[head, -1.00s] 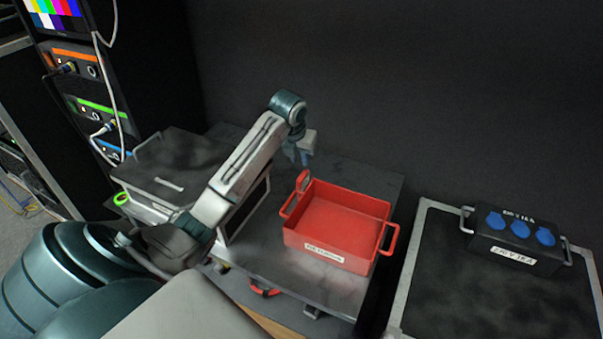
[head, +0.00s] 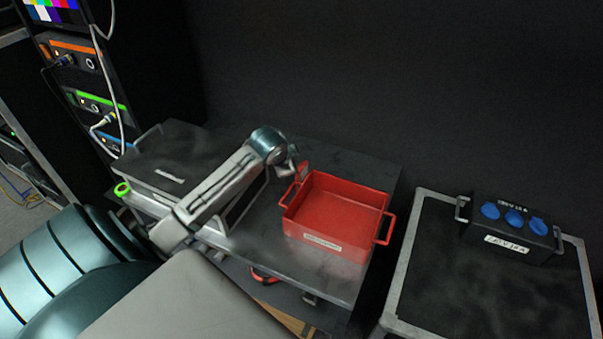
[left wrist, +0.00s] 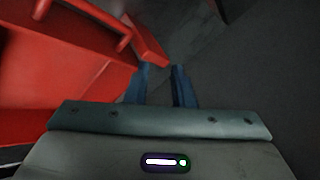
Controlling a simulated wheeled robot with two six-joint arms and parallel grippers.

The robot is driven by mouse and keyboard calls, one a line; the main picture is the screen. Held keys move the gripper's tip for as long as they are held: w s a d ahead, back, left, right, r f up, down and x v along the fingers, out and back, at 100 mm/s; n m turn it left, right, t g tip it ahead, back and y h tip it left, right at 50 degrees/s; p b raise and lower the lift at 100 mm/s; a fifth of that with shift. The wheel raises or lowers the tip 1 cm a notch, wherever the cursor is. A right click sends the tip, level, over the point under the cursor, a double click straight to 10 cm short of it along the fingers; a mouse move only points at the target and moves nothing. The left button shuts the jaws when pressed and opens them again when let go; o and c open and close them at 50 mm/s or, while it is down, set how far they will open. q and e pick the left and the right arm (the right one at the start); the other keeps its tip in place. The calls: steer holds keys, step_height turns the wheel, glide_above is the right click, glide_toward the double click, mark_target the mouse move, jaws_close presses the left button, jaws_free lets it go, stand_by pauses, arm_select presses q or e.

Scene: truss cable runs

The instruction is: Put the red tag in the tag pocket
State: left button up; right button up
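A small red piece, which looks like the red tag (head: 303,171), stands at the back left corner of the red bin (head: 345,238). In the left wrist view the red tag (left wrist: 150,45) lies just beyond the fingertips, beside the bin's red handle. My left gripper (head: 291,170) is just left of the tag. Its blue fingers (left wrist: 163,68) are apart with nothing visible between them. I cannot make out the tag pocket. My right gripper is not in view.
The bin stands on a grey cart top (head: 250,235). A black case (head: 185,160) is to its left, with a green ring (head: 122,189) near it. To the right, a flight case (head: 480,290) carries a black box with blue sockets (head: 510,235). A rack with cables (head: 85,80) is at back left.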

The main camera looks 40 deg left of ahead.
mark_target(301, 167)
arm_select(q)
steer(key=n, duration=0.2)
steer(key=s+n, duration=0.1)
steer(key=n, duration=0.1)
steer(key=n+t, duration=0.1)
steer(key=n, duration=0.1)
steer(key=shift+s+d, duration=0.15)
steer(key=shift+d, duration=0.25)
steer(key=n, duration=0.3)
steer(key=shift+s+d+r+n+t+p, duration=0.1)
steer(key=shift+s+d+n+t+p, duration=0.2)
steer(key=shift+s+t+p, duration=0.1)
steer(key=shift+w, duration=0.15)
steer(key=p+x, duration=0.1)
steer(key=x, duration=0.4)
steer(key=shift+w, duration=0.1)
steer(key=shift+w+a+f, duration=0.1)
steer(key=shift+w+f, duration=0.2)
steer(key=shift+f, duration=0.05)
steer(key=p+x, duration=0.1)
steer(key=x, duration=0.1)
steer(key=p+x, duration=0.1)
steer(key=x, duration=0.1)
steer(key=shift+w+r, duration=0.2)
steer(key=shift+w, duration=0.05)
steer(key=shift+w+f, duration=0.2)
steer(key=shift+f, duration=0.15)
